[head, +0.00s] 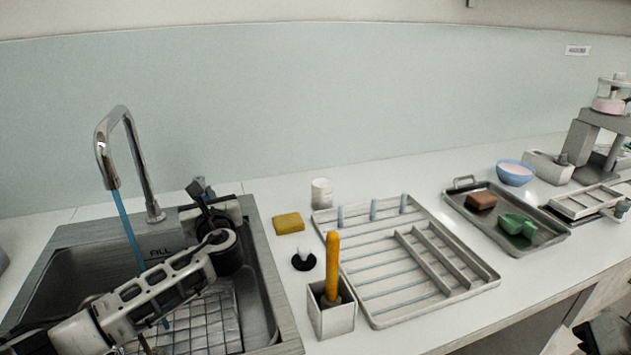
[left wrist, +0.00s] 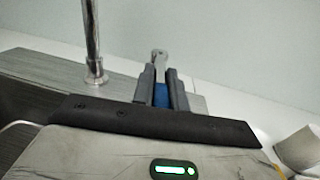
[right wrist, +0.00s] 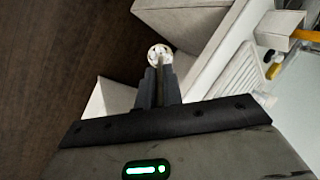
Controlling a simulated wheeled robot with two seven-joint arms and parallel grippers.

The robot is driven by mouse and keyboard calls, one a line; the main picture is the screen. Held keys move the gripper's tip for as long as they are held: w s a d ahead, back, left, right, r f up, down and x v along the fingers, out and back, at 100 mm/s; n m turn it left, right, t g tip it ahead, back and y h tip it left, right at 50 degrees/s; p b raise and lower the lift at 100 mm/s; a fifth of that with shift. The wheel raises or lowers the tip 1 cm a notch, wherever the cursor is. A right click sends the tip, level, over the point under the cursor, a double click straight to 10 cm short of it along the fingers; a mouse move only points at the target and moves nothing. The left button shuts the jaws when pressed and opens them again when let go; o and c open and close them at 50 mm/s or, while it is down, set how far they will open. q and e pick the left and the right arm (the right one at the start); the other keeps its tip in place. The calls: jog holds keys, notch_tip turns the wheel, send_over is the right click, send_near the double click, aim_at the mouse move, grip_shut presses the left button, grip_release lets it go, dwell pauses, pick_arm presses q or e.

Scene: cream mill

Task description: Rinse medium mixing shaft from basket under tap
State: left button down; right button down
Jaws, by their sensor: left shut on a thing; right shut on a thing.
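The tap (head: 130,150) stands behind the sink (head: 262,290), and a blue stream of water (head: 127,230) runs from its spout. My left gripper (head: 200,188) is beside the tap's base, shut on a grey, blue-based piece that looks like the tap lever (left wrist: 159,60); its jaws (left wrist: 163,88) hide part of it. My right gripper (right wrist: 159,88) is shut on a thin shaft with a round pale end (right wrist: 160,52), apparently the mixing shaft. It is held over the dark floor, away from the water. A wire grid (head: 205,320), perhaps the basket, lies in the sink, partly behind my left arm.
Right of the sink are a yellow sponge (head: 288,222), a holder (head: 331,318) with an orange-handled brush (head: 332,262), a white cup (head: 321,192) and a slatted rack (head: 375,285). Farther right are a metal tray (head: 555,238) and a blue bowl (head: 515,175).

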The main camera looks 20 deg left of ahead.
pick_arm(q)
jog(key=shift+w+d+n+g+y, duration=0.1)
jog(key=shift+w+n+g+y, duration=0.05)
jog(key=shift+n+g+y, duration=0.15)
pick_arm(e)
jog(key=shift+r, duration=0.3)
pick_arm(q)
jog(key=c, duration=1.4)
grip_release()
